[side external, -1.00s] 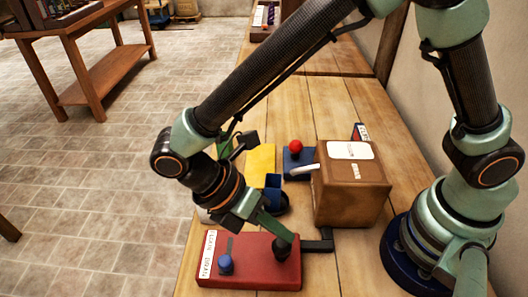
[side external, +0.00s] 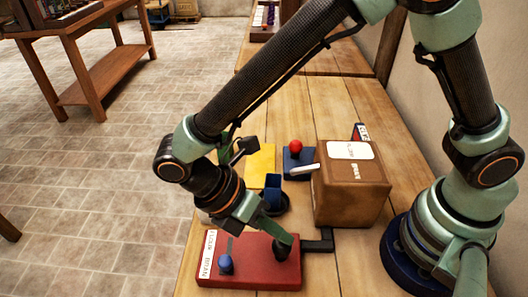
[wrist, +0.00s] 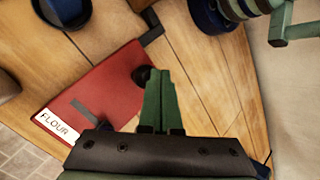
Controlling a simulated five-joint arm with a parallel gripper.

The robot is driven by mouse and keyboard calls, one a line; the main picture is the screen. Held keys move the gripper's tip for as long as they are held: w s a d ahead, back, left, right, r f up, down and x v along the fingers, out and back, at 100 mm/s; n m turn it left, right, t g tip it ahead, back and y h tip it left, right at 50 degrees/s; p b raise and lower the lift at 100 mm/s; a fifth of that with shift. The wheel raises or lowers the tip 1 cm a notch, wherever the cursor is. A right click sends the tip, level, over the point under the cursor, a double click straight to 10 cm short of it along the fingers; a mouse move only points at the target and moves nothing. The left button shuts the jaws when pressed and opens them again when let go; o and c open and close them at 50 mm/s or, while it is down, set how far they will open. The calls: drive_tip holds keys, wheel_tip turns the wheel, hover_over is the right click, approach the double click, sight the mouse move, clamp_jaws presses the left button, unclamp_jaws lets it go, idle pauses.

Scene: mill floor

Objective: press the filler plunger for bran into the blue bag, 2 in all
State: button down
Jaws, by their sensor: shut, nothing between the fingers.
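The red filler box (side external: 250,277) lies on the bench, with a FLOUR/BRAN label (side external: 206,258) along its left end. Its blue knob (side external: 226,264) stands at the near end of the slot, on the BRAN side. A black plunger (side external: 283,255) stands at the box's right part; its dark top also shows in the wrist view (wrist: 140,76). My gripper (side external: 285,239) is shut and empty, its tips at the plunger top; I cannot tell whether they touch. It also shows in the wrist view (wrist: 158,72). The blue bag (side external: 272,187) stands open beyond the box.
A blue block (side external: 292,164) with a red ball knob (side external: 296,146) and a yellow pad (side external: 260,160) lie behind. A black bracket (side external: 322,240) juts from the red box.

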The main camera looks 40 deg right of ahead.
sight(278, 243)
drive_tip(key=shift+f, duration=0.75)
idle(0.6)
drive_tip(key=shift+r, duration=1.35)
drive_tip(key=shift+r, duration=2.55)
